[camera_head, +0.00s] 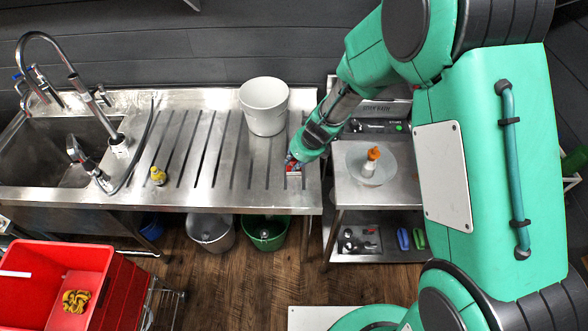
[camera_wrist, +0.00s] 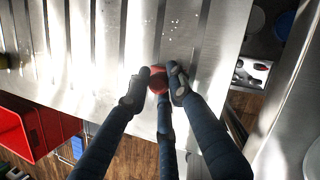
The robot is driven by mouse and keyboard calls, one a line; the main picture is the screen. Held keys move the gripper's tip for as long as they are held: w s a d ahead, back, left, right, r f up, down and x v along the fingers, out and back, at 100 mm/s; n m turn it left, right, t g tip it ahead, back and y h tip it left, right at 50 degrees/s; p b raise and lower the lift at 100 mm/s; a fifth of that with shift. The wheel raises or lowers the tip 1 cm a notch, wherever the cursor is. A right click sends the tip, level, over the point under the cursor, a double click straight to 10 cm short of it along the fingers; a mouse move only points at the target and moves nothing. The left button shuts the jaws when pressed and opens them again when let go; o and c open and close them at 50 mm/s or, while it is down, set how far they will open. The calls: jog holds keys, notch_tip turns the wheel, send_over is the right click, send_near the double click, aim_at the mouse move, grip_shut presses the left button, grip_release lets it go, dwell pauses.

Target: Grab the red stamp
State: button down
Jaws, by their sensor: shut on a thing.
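The red stamp (camera_wrist: 158,79) shows between my fingertips in the wrist view, over the slotted steel drainboard. My gripper (camera_wrist: 160,90) is shut on it, with dark fingers on both sides and one below. In the head view my gripper (camera_head: 292,162) is low at the right end of the drainboard, and a small part of the red stamp (camera_head: 293,169) shows at its tips. The fingers hide much of the stamp. I cannot tell whether it still touches the steel.
A white bucket (camera_head: 264,106) stands just behind my gripper on the drainboard (camera_head: 225,190). A yellow bottle (camera_head: 158,176) stands to the left, near the sink (camera_head: 50,150). A scale (camera_head: 385,190) with an orange-capped bottle (camera_head: 371,161) is to the right. A red crate (camera_head: 50,255) stands at lower left.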

aim_at(294, 161)
jog(key=shift+r, duration=0.15)
jog(key=shift+r+p, duration=0.6)
jog(key=shift+r, duration=0.3)
jog(key=shift+s+r+p, duration=0.15)
jog(key=shift+r+p, duration=0.4)
jog(key=shift+r, duration=0.4)
jog(key=s+d, duration=0.2)
jog(key=s, duration=0.5)
jog(key=s+d+r, duration=0.1)
jog(key=s+d, duration=0.2)
jog(key=s, duration=0.4)
jog(key=shift+s, duration=0.4)
jog(key=shift+d, duration=0.1)
